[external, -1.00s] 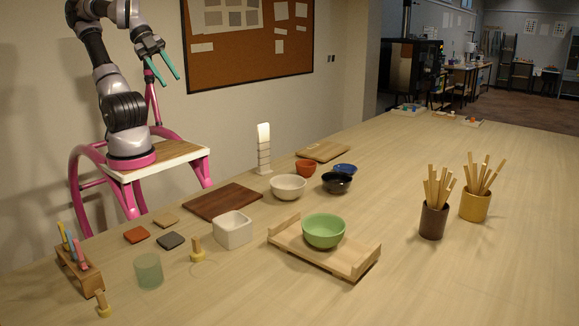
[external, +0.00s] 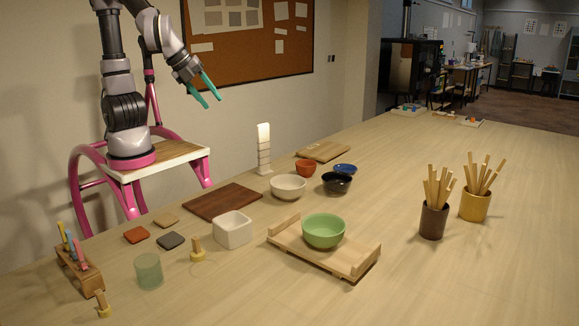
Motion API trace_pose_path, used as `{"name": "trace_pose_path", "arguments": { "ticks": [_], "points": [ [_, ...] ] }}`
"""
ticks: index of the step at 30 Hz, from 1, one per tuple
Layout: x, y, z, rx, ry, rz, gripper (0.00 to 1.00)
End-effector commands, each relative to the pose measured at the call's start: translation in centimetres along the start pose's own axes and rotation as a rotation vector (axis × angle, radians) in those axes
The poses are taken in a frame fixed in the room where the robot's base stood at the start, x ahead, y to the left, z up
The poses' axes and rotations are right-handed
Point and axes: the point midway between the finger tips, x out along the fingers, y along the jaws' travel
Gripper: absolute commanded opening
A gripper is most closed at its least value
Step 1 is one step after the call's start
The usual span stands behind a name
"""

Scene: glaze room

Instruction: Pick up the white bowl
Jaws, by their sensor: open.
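The white bowl (external: 288,188) is round and off-white, and stands upright on the table between the dark wooden board and the dark bowl. A white square-sided container (external: 233,231) stands nearer the camera. My gripper (external: 212,100) has two teal fingers, held apart and empty. It is in the air, above and to the left of the white bowl in the picture, well clear of the table.
A dark board (external: 222,202) lies left of the white bowl. A lamp (external: 264,150) stands behind. A green bowl (external: 323,231) sits on a wooden tray (external: 290,250).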

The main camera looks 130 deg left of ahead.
Motion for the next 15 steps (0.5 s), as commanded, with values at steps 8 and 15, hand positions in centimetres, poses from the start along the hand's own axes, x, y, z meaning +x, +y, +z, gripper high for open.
{"name": "trace_pose_path", "arguments": {
  "ticks": [8, 15],
  "points": [
    [8.9, -3.4, -5.0, 0.439, -0.280, -0.040, 0.45],
    [17.3, -4.5, -10.3, 0.835, -0.476, -0.091, 0.45]
  ]
}}
